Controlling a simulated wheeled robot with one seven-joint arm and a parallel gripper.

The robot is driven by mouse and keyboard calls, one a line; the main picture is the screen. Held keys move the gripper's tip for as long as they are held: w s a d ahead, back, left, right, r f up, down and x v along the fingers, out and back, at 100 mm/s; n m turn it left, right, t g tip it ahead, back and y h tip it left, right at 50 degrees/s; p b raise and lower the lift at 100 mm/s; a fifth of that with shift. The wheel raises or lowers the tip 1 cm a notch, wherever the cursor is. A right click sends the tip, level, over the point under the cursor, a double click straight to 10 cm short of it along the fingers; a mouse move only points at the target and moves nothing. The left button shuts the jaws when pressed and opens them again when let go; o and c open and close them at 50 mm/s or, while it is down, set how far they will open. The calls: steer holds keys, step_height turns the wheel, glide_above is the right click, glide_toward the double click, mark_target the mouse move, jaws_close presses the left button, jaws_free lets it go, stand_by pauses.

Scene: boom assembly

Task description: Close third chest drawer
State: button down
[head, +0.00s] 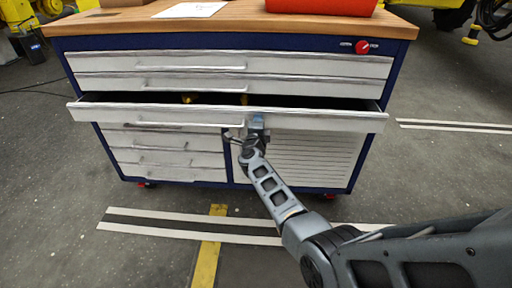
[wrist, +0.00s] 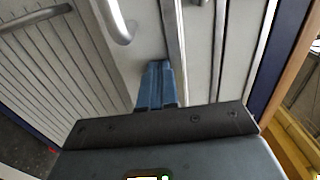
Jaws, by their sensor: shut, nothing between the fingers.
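The blue tool chest (head: 68,46) has light grey drawer fronts and a wooden top. Its third drawer (head: 330,120) from the top is pulled partly out, and its dark inside shows behind the front. My gripper (head: 257,122) is at that drawer's front, right of the middle, below and to the right of its long handle (head: 178,126). In the wrist view my gripper (wrist: 158,72) shows as shut blue fingers pointing at the light panels, with a curved metal handle (wrist: 122,24) to their left. I cannot tell whether the fingertips touch the front.
The two top drawers (head: 160,62) look shut, as do the smaller drawers (head: 165,158) below at the left. A slatted panel (head: 305,155) is below at the right. A red box (head: 320,5) and paper (head: 190,10) lie on top. The floor in front is clear.

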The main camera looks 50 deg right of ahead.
steer(key=b+x, duration=0.7)
steer(key=x, duration=0.3)
steer(key=shift+w+d+f, duration=0.15)
steer(key=shift+f, duration=0.05)
steer(key=shift+w+d+r, duration=0.15)
steer(key=shift+d+r, duration=0.05)
steer(key=shift+r, duration=0.2)
steer(key=shift+d+r, duration=0.1)
